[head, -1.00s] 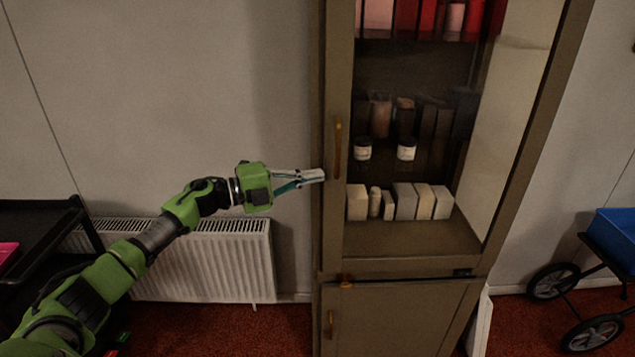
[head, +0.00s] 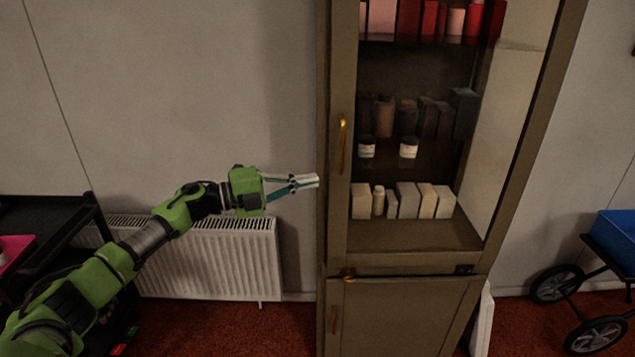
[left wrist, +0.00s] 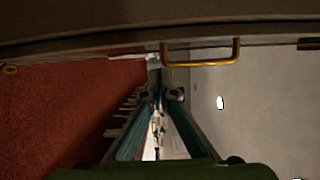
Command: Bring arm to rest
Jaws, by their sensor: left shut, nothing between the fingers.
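My green left arm reaches in from the left in the head view. Its gripper (head: 315,181) is shut and empty, with its fingertips close to the left edge of a tall brown cabinet (head: 336,232). I cannot tell whether the tips touch the cabinet. The cabinet's upper glass door has a brass handle (head: 342,144), a little up and right of the fingertips. In the left wrist view the shut fingers (left wrist: 158,90) point toward the cabinet, and the brass handle (left wrist: 205,64) lies just right of them. My right gripper is not in view.
A white radiator (head: 215,262) stands on the wall below my left arm. A black shelf cart (head: 50,215) is at the left. A wheeled cart with a blue bin (head: 615,235) is at the right. Cabinet shelves hold several boxes (head: 408,200) and jars (head: 409,149).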

